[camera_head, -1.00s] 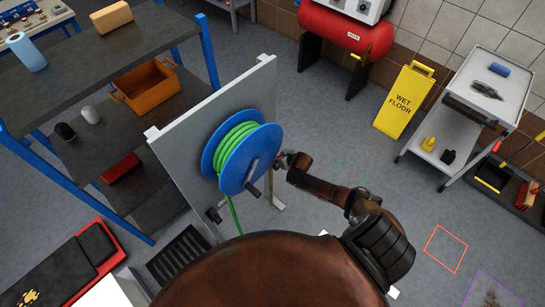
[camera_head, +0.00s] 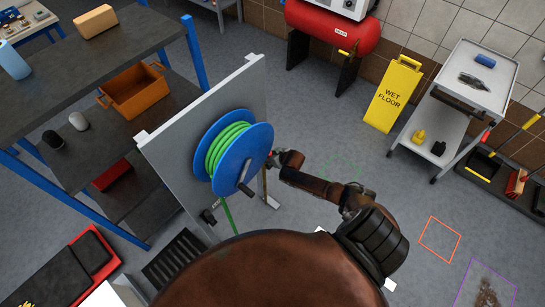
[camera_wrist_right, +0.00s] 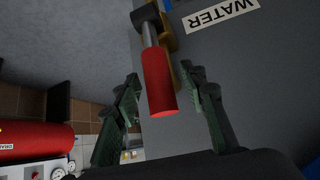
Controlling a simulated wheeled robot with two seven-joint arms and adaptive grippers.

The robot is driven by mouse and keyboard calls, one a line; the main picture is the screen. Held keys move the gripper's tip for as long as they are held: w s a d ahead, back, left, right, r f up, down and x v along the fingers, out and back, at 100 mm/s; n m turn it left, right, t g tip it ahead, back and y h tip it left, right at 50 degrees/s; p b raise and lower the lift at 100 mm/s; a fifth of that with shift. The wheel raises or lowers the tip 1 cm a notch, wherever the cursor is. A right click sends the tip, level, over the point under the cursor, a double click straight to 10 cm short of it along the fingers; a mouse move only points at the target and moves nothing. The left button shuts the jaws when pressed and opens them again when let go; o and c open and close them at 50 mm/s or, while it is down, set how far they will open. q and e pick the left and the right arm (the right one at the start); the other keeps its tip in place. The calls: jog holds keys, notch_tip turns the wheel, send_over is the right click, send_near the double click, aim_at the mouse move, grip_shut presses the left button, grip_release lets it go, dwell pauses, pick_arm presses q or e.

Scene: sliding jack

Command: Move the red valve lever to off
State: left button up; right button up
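The red valve lever (camera_wrist_right: 160,85) has a thick red grip on a grey metal stem. In the right wrist view it runs from the valve body at the top down toward the gripper. My right gripper (camera_wrist_right: 160,77) is open, with one green-padded finger on each side of the red grip. A gap shows between each finger and the grip. In the head view my right gripper (camera_head: 277,158) is beside the blue hose reel (camera_head: 250,160), at the panel's right edge; the reel hides much of the valve area. My left gripper is not in view.
The grey panel (camera_head: 168,150) carries the reel with green hose; a "WATER" label (camera_wrist_right: 220,12) is beside the valve. A shelf unit (camera_head: 95,65) stands left. A yellow wet-floor sign (camera_head: 393,95) and grey cart (camera_head: 475,75) stand right. Open floor lies between.

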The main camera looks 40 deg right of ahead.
jog(key=v, duration=1.2)
jog(key=shift+w, duration=0.1)
